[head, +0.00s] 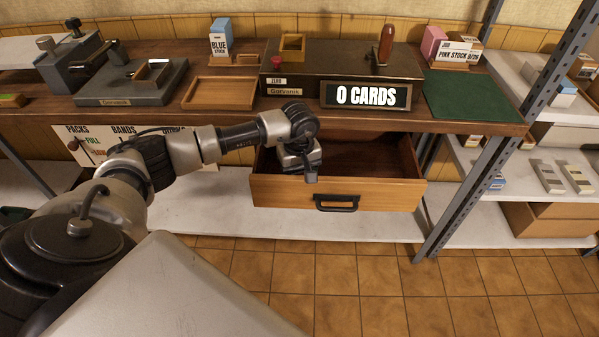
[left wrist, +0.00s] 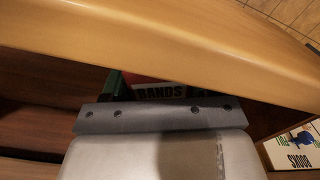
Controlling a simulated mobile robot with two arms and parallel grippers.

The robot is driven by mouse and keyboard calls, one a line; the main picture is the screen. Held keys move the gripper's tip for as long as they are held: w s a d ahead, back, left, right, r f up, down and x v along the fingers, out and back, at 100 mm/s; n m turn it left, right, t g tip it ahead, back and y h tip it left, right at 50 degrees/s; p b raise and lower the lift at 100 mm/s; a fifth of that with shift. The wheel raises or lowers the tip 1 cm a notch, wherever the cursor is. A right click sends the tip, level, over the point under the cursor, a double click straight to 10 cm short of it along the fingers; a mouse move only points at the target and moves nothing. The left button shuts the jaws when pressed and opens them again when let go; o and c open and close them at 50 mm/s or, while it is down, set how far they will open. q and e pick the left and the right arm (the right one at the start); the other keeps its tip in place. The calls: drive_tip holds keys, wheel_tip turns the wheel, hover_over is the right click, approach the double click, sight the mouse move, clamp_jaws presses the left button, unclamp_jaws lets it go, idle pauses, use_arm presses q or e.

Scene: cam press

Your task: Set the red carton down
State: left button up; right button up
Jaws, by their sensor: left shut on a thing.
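My left gripper (head: 311,176) reaches down into the open wooden drawer (head: 380,193), just behind its front panel. In the left wrist view the gripper is shut on a carton (left wrist: 142,78) that shows a strip of red and the word BANDS. Most of this red carton is hidden by the drawer's front edge (left wrist: 170,45) and by the gripper's own body. I cannot tell whether it touches the drawer floor. The carton does not show clearly in the head view. My right gripper is not in view.
An empty wooden tray (head: 220,93) and a green mat (head: 478,100) lie on the bench. A metal post (head: 470,185) stands right of the drawer.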

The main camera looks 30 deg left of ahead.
use_arm(q)
drive_tip(key=shift+f, duration=0.15)
drive_tip(key=shift+f, duration=0.15)
drive_tip(key=o, duration=1)
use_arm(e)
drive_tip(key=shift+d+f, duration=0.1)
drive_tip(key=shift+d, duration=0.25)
use_arm(q)
drive_tip(key=shift+r, duration=0.35)
wheel_tip(320, 180, up, 12)
drive_tip(key=shift+f+b, duration=0.15)
drive_tip(key=shift+b, duration=0.2)
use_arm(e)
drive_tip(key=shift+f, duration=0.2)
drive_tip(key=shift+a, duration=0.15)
